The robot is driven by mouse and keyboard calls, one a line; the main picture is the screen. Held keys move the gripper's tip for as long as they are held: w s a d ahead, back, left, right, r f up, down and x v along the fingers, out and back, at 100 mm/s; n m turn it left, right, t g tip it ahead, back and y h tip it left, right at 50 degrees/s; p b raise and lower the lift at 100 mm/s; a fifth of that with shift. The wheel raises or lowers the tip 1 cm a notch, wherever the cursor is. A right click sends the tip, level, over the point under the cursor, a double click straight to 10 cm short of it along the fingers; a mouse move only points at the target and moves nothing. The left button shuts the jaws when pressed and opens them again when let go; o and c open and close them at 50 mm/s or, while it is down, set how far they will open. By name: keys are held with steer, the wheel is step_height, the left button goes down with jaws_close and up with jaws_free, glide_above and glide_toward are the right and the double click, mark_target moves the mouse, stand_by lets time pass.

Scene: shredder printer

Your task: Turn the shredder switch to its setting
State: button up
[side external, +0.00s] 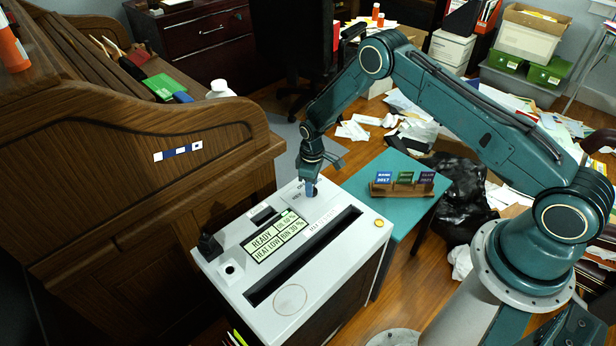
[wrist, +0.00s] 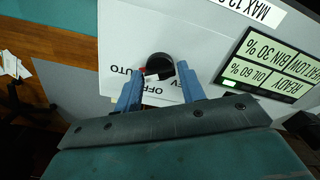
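The shredder (side external: 290,299) is a white-topped box with a long dark slot. Its switch (wrist: 160,66) is a round black knob on a white plate, with a small red mark on its left side in the wrist view. Labels reading OFF, AUTO and a partly covered one ending in V show upside down beside it. My gripper (wrist: 160,68) points down over the plate, its blue fingertips one on each side of the knob with small gaps showing. In the side external view my gripper (side external: 311,190) hides the knob at the panel's far corner.
A display (side external: 275,236) reads READY, OIL, HEAT LOW and BIN 30 %. A black part (side external: 209,246) stands up at the top's left corner. A teal table (side external: 388,212) with a card holder (side external: 402,186) is to the right. A wooden desk (side external: 150,200) is close on the left.

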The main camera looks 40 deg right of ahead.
steer(key=shift+o, duration=1.4)
step_height(320, 180, up, 14)
